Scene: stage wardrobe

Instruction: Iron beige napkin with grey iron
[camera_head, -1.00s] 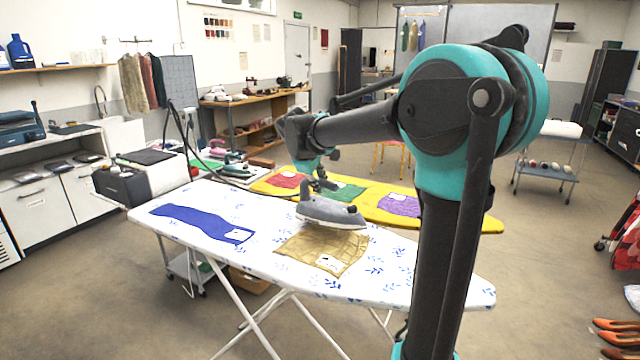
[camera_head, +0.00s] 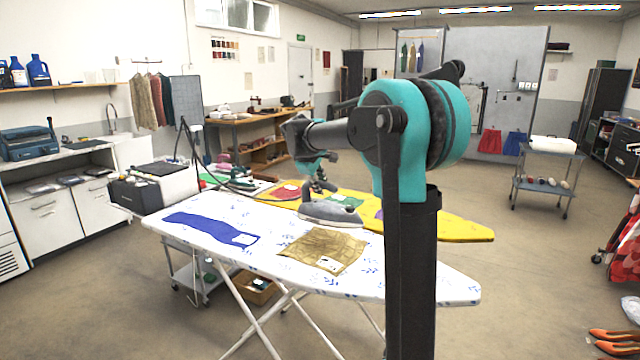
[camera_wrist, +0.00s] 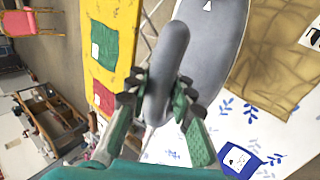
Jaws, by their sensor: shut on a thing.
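The grey iron (camera_head: 332,214) is at the back edge of the beige napkin (camera_head: 318,247), over the white patterned ironing board (camera_head: 400,285). The napkin lies spread with visible creases and a small white label at its front corner. My gripper (camera_head: 318,183) is shut on the iron's handle. In the wrist view, my gripper (camera_wrist: 160,92) has its fingers on both sides of the dark handle (camera_wrist: 168,70). The iron's body (camera_wrist: 215,45) is beside the napkin (camera_wrist: 275,60). I cannot tell whether its sole touches the board.
A blue cloth (camera_head: 212,228) lies on the board's left part. A yellow ironing board (camera_head: 460,228) behind bears red and green cloths. A black cable rises behind the white board. A trolley with a box stands beneath. Open floor is at the right.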

